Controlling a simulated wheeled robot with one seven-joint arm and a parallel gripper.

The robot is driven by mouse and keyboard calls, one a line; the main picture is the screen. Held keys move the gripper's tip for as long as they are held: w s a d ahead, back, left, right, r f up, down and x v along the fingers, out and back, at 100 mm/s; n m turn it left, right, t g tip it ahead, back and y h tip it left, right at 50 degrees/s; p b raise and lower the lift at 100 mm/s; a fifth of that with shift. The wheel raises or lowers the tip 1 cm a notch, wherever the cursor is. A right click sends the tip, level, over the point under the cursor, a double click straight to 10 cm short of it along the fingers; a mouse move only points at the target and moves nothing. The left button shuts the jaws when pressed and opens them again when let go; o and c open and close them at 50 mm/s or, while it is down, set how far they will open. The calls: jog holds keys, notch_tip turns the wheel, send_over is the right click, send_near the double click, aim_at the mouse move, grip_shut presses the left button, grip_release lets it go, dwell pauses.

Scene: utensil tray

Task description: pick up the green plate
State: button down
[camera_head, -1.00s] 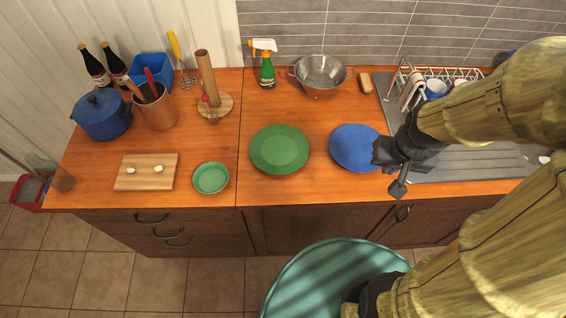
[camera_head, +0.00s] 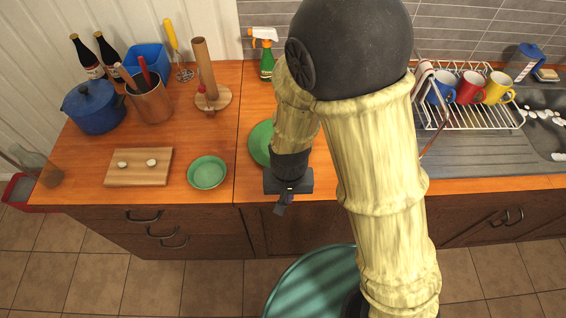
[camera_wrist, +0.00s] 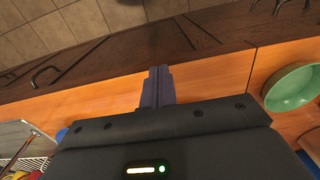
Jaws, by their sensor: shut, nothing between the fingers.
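The green plate (camera_head: 259,142) lies flat on the wooden counter. In the head view my arm hides most of it, and only its left part shows. My gripper (camera_head: 283,208) is at the counter's front edge, nearer the camera than the plate and a little to its right. The fingers are shut and empty, and apart from the plate. In the wrist view the closed fingers of my gripper (camera_wrist: 160,72) point toward the cabinet fronts. The plate cannot be made out clearly there.
A smaller green bowl (camera_head: 207,172) stands left of the plate, beside a cutting board (camera_head: 139,167). A spray bottle (camera_head: 266,60) stands behind. A dish rack (camera_head: 470,112) with mugs is at the right. My arm hides the colander and most of the blue plate.

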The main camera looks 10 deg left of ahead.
jog(key=shift+s+a+f, duration=0.25)
jog(key=shift+a+f, duration=0.05)
jog(key=w+a+p, duration=0.1)
jog(key=w, duration=0.3)
jog(key=w+p, duration=0.2)
jog(key=w, duration=0.1)
jog(key=w+a+p, duration=0.1)
jog(key=w, duration=0.3)
jog(key=shift+w+a+r, duration=0.15)
jog(key=shift+w+a, duration=0.2)
jog(key=shift+f+p, duration=0.55)
jog(key=shift+f+b, duration=0.4)
